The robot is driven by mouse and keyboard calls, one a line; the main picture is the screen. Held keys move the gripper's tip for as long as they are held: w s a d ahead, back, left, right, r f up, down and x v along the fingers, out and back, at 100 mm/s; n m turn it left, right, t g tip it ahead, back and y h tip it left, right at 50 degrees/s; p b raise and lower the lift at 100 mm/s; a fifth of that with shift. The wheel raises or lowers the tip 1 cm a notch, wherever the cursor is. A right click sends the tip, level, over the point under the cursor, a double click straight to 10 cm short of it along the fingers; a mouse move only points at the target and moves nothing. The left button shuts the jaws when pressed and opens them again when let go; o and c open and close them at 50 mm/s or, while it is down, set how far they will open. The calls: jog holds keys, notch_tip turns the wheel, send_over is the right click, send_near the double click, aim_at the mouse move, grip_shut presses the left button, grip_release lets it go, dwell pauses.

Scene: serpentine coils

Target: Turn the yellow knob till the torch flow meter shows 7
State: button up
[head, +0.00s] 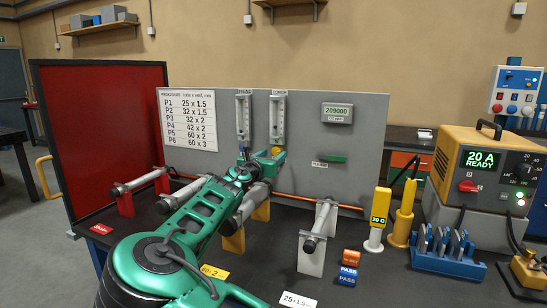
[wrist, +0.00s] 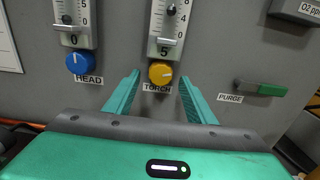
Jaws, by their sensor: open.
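The yellow knob (wrist: 161,73) sits under the torch flow meter (wrist: 166,30), above a TORCH label; it also shows in the head view (head: 276,151). A white pointer line shows on the knob's face. The small readout on the meter (head: 278,118) reads 5 in the wrist view. My gripper (wrist: 160,77) is open, one green finger to the left and one to the right of the knob. The fingertips look level with the knob, and I cannot tell whether they touch it. In the head view my gripper (head: 262,163) is at the panel, below the torch meter.
The blue HEAD knob (wrist: 80,63) is close on the left, under a meter reading 0. A green PURGE handle (wrist: 259,88) is to the right. Below, a copper tube (head: 300,198) runs along the bench past several supports. The grey panel (head: 345,160) stands behind.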

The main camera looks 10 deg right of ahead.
aim_at(277, 151)
jog(key=shift+x, duration=1.35)
jog(key=c, duration=1)
jog(key=m, duration=0.4)
jog(key=shift+m, duration=0.4)
jog(key=shift+c, duration=0.2)
jog(key=shift+f, duration=0.1)
jog(key=o, duration=1)
jog(key=shift+o, duration=0.2)
